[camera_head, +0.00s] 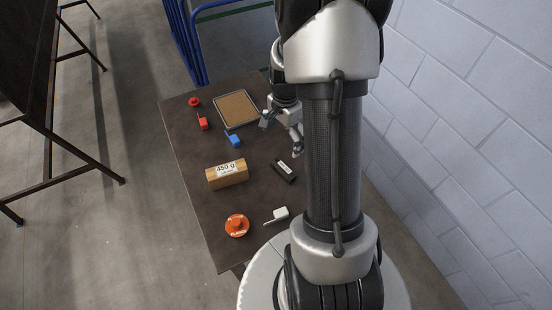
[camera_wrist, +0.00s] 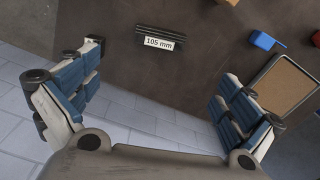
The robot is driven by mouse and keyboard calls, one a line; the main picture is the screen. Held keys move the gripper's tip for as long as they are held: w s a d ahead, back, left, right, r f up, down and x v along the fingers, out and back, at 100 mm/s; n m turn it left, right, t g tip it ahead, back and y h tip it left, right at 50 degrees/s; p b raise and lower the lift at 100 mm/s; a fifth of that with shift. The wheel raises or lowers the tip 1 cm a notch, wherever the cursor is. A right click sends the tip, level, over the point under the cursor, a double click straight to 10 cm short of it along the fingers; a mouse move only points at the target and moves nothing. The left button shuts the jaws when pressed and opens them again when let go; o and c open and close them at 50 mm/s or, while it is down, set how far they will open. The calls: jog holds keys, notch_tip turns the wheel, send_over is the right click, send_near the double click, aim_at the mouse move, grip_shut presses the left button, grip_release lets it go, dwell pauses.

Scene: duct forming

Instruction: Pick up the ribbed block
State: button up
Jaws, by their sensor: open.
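The ribbed block is a small dark block with a white label. In the head view the ribbed block (camera_head: 284,171) lies on the dark table, in front of my gripper and left of my arm. In the wrist view the ribbed block (camera_wrist: 160,31) shows its ridges and a "105 mm" label, near the top middle. My gripper (camera_head: 281,134) is above the table and partly hidden by my arm. In the wrist view my gripper (camera_wrist: 157,68) has its fingers wide apart with nothing between them. The block lies beyond the fingertips, apart from them.
A "450 g" wooden block (camera_head: 227,174), an orange disc (camera_head: 237,226) and a white piece (camera_head: 280,214) lie nearer. A blue piece (camera_head: 234,140), red piece (camera_head: 203,123), red knob (camera_head: 194,101) and brown-floored tray (camera_head: 237,109) lie farther back. A block wall (camera_head: 470,110) stands right.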

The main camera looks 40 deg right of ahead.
jog(key=b, duration=0.3)
send_over(283, 168)
jog(key=f, duration=1)
jog(key=shift+s+a+f, duration=0.2)
jog(key=shift+a+f, duration=0.1)
jog(key=shift+w+d+f+b, duration=0.1)
jog(key=shift+f+b, duration=0.45)
jog(key=shift+f, duration=0.95)
jog(key=shift+d+f+b, duration=0.1)
jog(key=shift+f+b, duration=0.45)
jog(key=shift+f, duration=0.95)
jog(key=shift+c, duration=0.6)
jog(key=c, duration=1.2)
jog(key=shift+r, duration=0.1)
jog(key=shift+c, duration=0.2)
jog(key=shift+r, duration=0.1)
